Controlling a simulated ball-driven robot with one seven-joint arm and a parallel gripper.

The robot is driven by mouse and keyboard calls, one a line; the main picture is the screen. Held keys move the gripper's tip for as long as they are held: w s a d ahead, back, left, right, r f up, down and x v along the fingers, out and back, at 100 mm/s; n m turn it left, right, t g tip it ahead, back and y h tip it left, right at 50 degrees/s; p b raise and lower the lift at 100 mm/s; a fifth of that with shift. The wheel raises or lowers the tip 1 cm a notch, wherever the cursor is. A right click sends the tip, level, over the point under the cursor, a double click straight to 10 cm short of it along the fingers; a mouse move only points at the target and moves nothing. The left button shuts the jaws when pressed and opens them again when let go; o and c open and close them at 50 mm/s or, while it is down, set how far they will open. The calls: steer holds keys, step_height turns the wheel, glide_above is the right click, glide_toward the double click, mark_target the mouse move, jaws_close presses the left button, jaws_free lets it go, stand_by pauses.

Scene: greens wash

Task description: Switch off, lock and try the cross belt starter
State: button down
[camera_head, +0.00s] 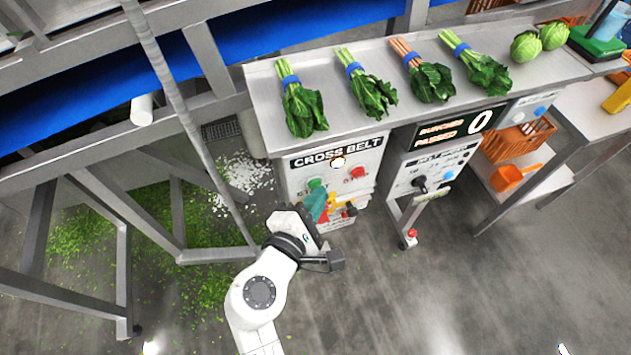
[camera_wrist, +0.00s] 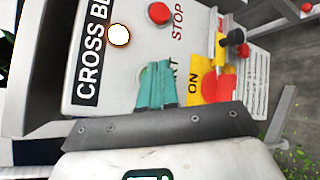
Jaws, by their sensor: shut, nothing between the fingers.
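The cross belt starter (camera_head: 297,177) is a pale box under the bench front with a black CROSS BELT label. It carries a green start button (camera_head: 317,184), a red stop button (camera_head: 357,172) and a bright, lit-looking lamp (camera_head: 338,161). In the wrist view the stop button (camera_wrist: 158,13) is clear. My teal gripper (camera_wrist: 157,67) is shut and empty at START, covering the button and part of its word; contact cannot be told. Beside it is a yellow isolator plate (camera_wrist: 194,84) marked ON with a red handle (camera_wrist: 222,87). My gripper also shows in the head view (camera_head: 317,207).
A black knob (camera_wrist: 235,38) and a red part stand out near the yellow plate. Leafy bunches (camera_head: 373,95) lie on the bench above. A second panel (camera_head: 420,180) stands to the right. A steel frame (camera_head: 120,270) stands left; open floor lies front right.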

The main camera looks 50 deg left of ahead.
steer(key=shift+s+d, duration=0.2)
steer(key=shift+d, duration=0.25)
steer(key=d, duration=0.1)
steer(key=s+d+p, duration=0.1)
steer(key=d, duration=0.1)
steer(key=s+d, duration=0.1)
steer(key=shift+d+p, duration=0.35)
stand_by(0.8)
